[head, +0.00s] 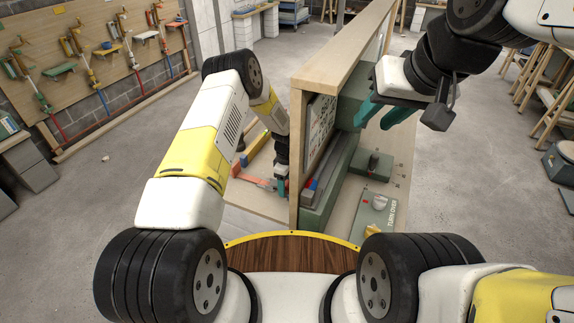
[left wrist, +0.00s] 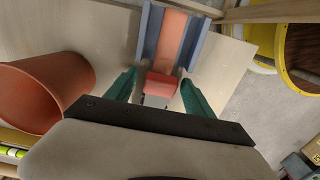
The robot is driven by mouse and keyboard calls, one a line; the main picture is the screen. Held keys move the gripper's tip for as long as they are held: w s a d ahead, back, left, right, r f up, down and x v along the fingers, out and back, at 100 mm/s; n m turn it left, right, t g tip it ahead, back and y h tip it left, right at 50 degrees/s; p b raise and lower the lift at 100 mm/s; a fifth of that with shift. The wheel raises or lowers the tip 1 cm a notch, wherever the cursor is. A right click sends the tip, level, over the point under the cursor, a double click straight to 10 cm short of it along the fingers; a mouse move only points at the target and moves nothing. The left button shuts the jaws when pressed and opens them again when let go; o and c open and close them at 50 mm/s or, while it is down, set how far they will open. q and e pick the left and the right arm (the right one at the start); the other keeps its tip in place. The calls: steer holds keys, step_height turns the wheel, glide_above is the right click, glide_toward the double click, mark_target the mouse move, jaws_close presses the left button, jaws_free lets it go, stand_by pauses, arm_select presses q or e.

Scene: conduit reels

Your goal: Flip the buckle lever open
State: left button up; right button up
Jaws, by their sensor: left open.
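In the left wrist view an orange strap (left wrist: 172,40) runs along a blue-grey channel (left wrist: 148,32). A red block (left wrist: 161,84), which looks like the buckle lever, sits at its near end. My left gripper (left wrist: 158,92) is open, with one teal finger on each side of the red block; I cannot tell whether they touch it. In the head view my left gripper (head: 281,188) is low beside the wooden panel, next to a red-orange piece (head: 262,184), and partly hides it. My right gripper (head: 379,118) is open and empty, high on the panel's right side.
A tall wooden panel (head: 296,150) divides the bench between my grippers. Green boxes with knobs (head: 376,212) stand on its right side. A terracotta tub (left wrist: 45,92) is left of the left gripper. A tool board (head: 95,60) hangs far left.

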arm_select(q)
jaws_close()
stand_by(0.3)
steer(key=shift+w+a+r+g+h, duration=0.15)
steer(key=shift+a+r+g+h, duration=0.2)
steer(key=shift+h, duration=0.35)
steer(key=shift+w+a+r+g+h, duration=0.15)
steer(key=shift+r+h, duration=0.25)
steer(key=shift+h, duration=0.3)
steer(key=shift+w+a+r+g+h, duration=0.15)
steer(key=shift+a+r+g+h, duration=0.25)
steer(key=shift+h, duration=0.5)
steer(key=shift+w+a+r+g+h, duration=0.1)
steer(key=shift+a+r+g+h, duration=0.3)
steer(key=shift+h, duration=0.5)
steer(key=shift+d, duration=0.1)
jaws_free()
